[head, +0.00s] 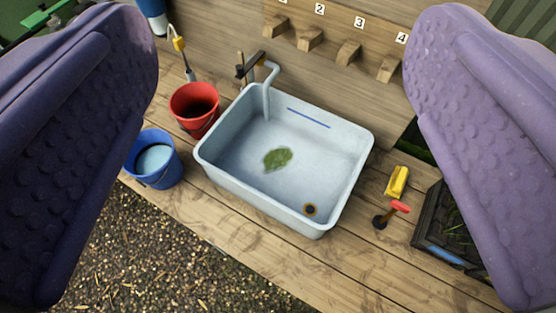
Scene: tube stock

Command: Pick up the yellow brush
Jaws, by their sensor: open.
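My gripper (280,150) is open, its two purple, bumpy fingers standing wide apart at the left and right sides of the view, with nothing between them close up. A small yellow block-like thing (397,181) lies on the wooden deck right of the sink, near the right finger; I cannot make out bristles on it. Another yellow piece (179,44) with a pale lower part stands or hangs by the wall at upper left, near the left finger. I cannot tell for sure which of the two is the brush. Both are apart from my gripper.
A pale sink (218,173) holds a green patch (277,158). A red bucket (181,98) and a blue bucket (168,173) stand left of it. A red-handled tool (399,207) and a dark crate (427,235) are at right. Numbered wooden pegs (348,53) line the wall.

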